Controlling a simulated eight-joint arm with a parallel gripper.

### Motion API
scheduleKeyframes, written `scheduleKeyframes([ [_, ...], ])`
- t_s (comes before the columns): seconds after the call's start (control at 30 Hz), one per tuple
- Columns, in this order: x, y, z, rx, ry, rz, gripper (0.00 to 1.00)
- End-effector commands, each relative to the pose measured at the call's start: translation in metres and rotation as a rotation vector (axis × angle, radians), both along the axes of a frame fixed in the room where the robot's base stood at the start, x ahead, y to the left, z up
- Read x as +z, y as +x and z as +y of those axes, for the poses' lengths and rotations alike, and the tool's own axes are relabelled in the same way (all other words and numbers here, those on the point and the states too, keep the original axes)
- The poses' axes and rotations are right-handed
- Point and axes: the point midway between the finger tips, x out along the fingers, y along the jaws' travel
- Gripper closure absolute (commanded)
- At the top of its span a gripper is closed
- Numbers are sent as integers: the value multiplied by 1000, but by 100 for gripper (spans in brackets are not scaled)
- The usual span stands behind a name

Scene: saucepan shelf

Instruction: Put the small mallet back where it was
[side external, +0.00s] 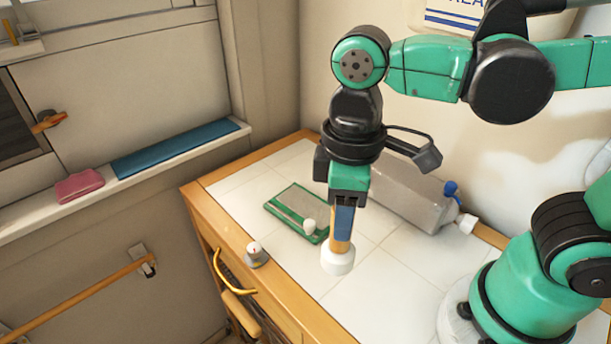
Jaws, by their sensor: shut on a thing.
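The small mallet (342,225) has a wooden handle with a blue band and a pale white head (337,262). It hangs head-down, roughly upright, over the front part of the white tiled worktop. My gripper (348,197) is shut on the upper end of its handle, and the fingers hide that end. I cannot tell whether the head touches the tiles or hangs just above them.
A green-rimmed grey board (285,202) with a small white knob (309,227) lies left of the mallet. A small dial (257,254) sits at the wooden edge. A grey bottle (410,198) lies behind. A ledge holds a pink block (79,186) and blue strip (175,148).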

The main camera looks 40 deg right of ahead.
Motion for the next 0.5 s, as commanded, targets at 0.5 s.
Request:
scheduleKeyframes([
  [0.5,-50,1,0,0,0,0,100],
])
